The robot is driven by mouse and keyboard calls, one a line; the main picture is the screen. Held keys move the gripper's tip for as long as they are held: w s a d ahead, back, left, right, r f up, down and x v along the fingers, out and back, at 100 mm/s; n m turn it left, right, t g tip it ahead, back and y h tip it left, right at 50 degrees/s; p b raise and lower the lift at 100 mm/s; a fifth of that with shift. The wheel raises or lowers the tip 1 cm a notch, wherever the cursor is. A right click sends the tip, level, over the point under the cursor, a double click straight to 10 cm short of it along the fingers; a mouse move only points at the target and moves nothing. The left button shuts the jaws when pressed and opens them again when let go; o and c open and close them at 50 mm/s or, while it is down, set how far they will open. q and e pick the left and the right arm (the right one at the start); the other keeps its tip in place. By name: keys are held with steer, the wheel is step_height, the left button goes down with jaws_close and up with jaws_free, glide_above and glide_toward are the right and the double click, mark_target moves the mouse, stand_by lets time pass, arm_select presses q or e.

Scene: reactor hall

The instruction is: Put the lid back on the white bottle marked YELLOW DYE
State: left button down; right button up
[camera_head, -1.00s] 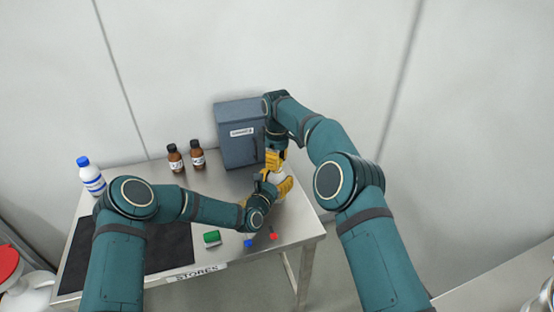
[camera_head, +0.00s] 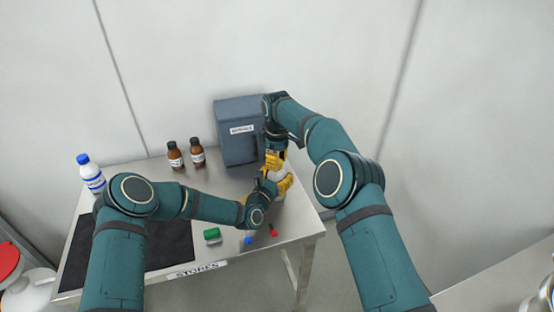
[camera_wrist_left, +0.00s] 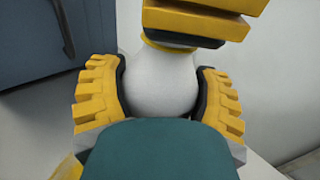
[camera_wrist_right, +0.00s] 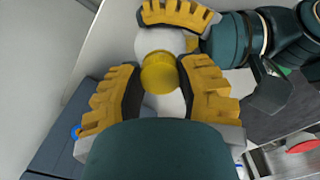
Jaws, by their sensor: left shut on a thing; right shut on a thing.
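The white bottle (camera_wrist_left: 160,85) stands at the right end of the steel table; its label does not show. My left gripper (camera_head: 277,188) is shut around its body, with one finger on each side in the left wrist view. The yellow lid (camera_wrist_right: 160,72) is between the fingers of my right gripper (camera_head: 274,163), which is shut on it from above. In the left wrist view the lid's lower rim (camera_wrist_left: 170,46) is right at the bottle's top. The neck is hidden, so I cannot tell whether the lid is seated.
A grey cabinet (camera_head: 238,140) stands just behind and left of the bottle. Two brown bottles (camera_head: 175,158) and a blue-capped white bottle (camera_head: 92,176) stand further left. A green block (camera_head: 212,235) and small blue (camera_head: 248,240) and red (camera_head: 273,231) pieces lie in front. A black mat (camera_head: 170,250) covers the front left.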

steer(key=m, duration=0.4)
steer(key=shift+m, duration=0.3)
steer(key=m, duration=0.3)
steer(key=shift+m, duration=0.4)
steer(key=m, duration=0.3)
steer(key=shift+a, duration=0.1)
steer(key=m, duration=0.5)
steer(key=shift+m, duration=0.3)
steer(key=o, duration=0.7)
